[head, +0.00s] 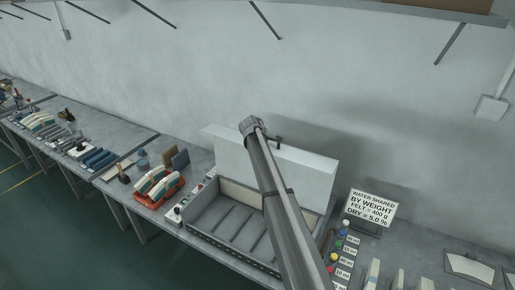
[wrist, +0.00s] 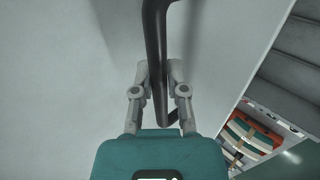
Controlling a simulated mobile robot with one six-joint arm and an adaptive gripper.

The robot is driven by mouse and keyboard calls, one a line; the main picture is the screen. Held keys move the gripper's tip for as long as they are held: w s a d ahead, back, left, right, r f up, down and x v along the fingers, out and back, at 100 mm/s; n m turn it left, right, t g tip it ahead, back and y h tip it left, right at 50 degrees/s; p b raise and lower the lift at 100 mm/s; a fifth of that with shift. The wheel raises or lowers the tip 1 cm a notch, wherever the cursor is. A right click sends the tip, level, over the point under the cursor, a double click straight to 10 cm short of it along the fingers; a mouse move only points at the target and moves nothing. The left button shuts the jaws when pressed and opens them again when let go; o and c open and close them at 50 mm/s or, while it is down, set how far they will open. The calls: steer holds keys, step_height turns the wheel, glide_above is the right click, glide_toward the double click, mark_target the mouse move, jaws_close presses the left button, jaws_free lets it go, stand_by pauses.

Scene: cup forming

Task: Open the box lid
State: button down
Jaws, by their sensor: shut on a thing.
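The box (head: 190,231) stands on the bench in the head view, its grey inside with several long dividers exposed. Its pale lid (head: 228,151) stands raised at the back of the box, near the wall. In the wrist view the lid's pale face (wrist: 65,65) fills much of the picture, with a dark bar handle (wrist: 154,35) on it. My gripper (wrist: 160,78) is shut on the handle, one finger on each side. In the head view my arm crosses in front of the lid and hides part of it and the gripper's fingers.
An orange rack (head: 158,192) with pale items stands left of the box. A sign (head: 371,207) and several coloured-top bottles with labels stand to the right. More tools and racks fill the benches at left. The grey wall is close behind the lid.

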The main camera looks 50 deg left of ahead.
steer(key=w+a, duration=0.2)
steer(key=w, duration=0.3)
steer(key=shift+w+a, duration=0.25)
steer(key=shift+w, duration=0.15)
steer(key=c, duration=0.6)
jaws_free()
steer(key=shift+c, duration=0.2)
steer(key=shift+s+d, duration=0.1)
steer(key=shift+s, duration=0.05)
